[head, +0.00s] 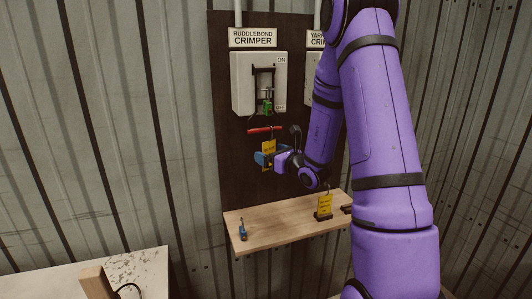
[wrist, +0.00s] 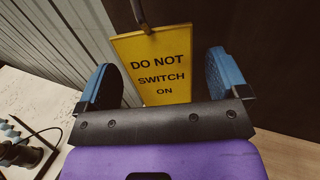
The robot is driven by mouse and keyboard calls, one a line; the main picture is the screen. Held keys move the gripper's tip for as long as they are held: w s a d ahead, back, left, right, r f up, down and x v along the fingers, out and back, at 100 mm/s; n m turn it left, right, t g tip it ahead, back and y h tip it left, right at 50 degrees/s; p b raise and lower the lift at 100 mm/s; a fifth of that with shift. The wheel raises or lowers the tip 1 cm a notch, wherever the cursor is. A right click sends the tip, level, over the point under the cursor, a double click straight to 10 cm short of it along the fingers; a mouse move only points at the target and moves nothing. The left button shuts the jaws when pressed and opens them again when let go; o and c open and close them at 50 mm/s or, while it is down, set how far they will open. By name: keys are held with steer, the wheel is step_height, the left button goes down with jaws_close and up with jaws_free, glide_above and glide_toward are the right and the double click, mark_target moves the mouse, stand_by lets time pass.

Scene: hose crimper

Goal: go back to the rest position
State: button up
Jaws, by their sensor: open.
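My gripper (head: 268,159) is in front of the dark board, below the Ruddlebond crimper switch box (head: 241,85). Its two blue fingers are open, one on each side of a yellow tag (head: 269,146). In the wrist view the tag (wrist: 158,67) reads "DO NOT SWITCH ON" and hangs from a grey piece at the top edge. A gap shows between the tag and the right finger; I cannot tell if the left finger touches it. The tag is below a red bar (head: 264,130). A green piece (head: 267,102) sits at the lower part of the switch, near OFF.
A wooden shelf (head: 280,229) below holds a small blue item (head: 243,230) and another yellow tag (head: 324,205) on a dark stand. A second box is mostly hidden behind my arm. A pale table (head: 140,271) stands at lower left. Room left of the board looks free.

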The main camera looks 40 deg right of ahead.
steer(key=s+d, duration=0.1)
steer(key=s, duration=0.7)
steer(key=shift+w, duration=0.1)
steer(key=s+a+r+n+g+y, duration=0.35)
steer(key=a+n, duration=0.25)
steer(key=a, duration=0.2)
steer(key=s+a+r+n+g+y, duration=0.3)
steer(key=s+a+n+g, duration=0.15)
steer(key=a+n, duration=0.3)
steer(key=s+a+r+n+g+y, duration=0.35)
steer(key=a+n, duration=0.25)
steer(key=a, duration=0.2)
steer(key=s+a+n+g+h, duration=0.2)
steer(key=s+n+g+h, duration=0.25)
steer(key=s+n, duration=0.35)
steer(key=s+d+r+n+t+h, duration=0.3)
steer(key=s+d+r+n+h, duration=0.2)
steer(key=s+d+n+h, duration=0.1)
steer(key=shift+r+n+t+h, duration=0.15)
steer(key=shift+n+t+h, duration=0.15)
steer(key=shift+n+h, duration=0.4)
